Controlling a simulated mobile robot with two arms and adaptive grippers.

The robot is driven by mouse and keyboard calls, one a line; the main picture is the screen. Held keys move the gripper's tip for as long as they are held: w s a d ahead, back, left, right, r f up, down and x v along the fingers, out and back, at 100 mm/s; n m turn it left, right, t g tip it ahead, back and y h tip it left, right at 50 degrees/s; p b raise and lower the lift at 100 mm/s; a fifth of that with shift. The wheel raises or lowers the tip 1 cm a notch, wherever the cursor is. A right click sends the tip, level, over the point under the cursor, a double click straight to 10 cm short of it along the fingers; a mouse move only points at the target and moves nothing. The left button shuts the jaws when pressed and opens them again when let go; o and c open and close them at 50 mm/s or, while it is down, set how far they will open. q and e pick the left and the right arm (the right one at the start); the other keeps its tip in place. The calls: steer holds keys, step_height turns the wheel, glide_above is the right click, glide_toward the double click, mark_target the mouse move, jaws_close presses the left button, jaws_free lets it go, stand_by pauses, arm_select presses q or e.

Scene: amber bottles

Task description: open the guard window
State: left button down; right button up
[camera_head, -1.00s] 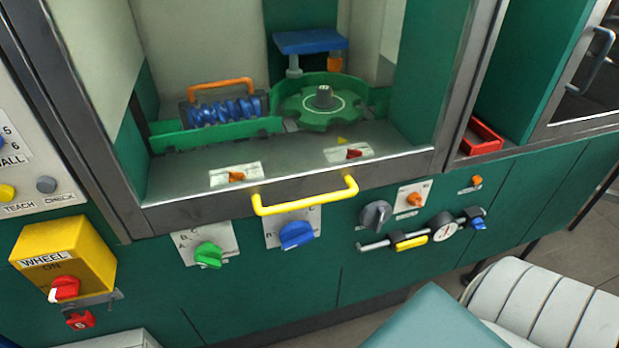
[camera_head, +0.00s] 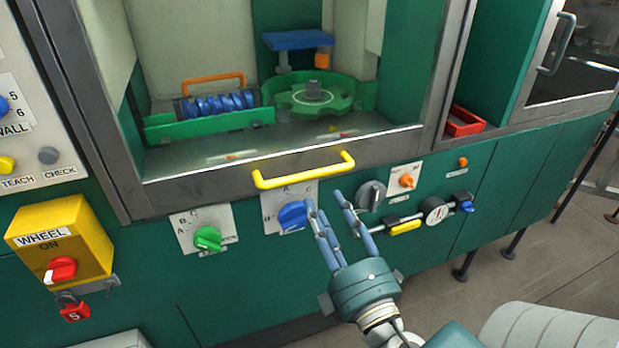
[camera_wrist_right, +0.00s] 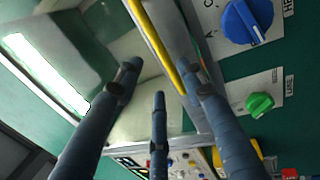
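The guard window (camera_head: 290,95) has a grey metal frame, with a yellow bar handle (camera_head: 303,172) on its lower rail. The lower rail sits at the bottom of the opening, above the green front panel. My right gripper (camera_head: 327,203) is just below and right of the handle, fingers pointing up and spread, with nothing between them. In the right wrist view the handle (camera_wrist_right: 155,42) runs beyond the spread fingertips of the gripper (camera_wrist_right: 160,78), apart from them as far as I can tell. My left gripper is not in view.
Below the rail are a green knob (camera_head: 208,238), a blue knob (camera_head: 293,215), a grey knob (camera_head: 371,195) and a gauge (camera_head: 435,210). A yellow WHEEL box (camera_head: 62,240) juts out at left. Behind the window stand a green wheel (camera_head: 313,97) and blue coil (camera_head: 215,104).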

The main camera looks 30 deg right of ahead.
mark_target(308, 177)
steer(key=p+x, duration=0.5)
steer(key=x, duration=0.4)
steer(key=shift+r+p, duration=0.1)
steer(key=shift+p, duration=0.3)
steer(key=shift+w+d, duration=0.15)
steer(key=shift+w, duration=0.55)
steer(key=shift+c, duration=0.5)
jaws_close()
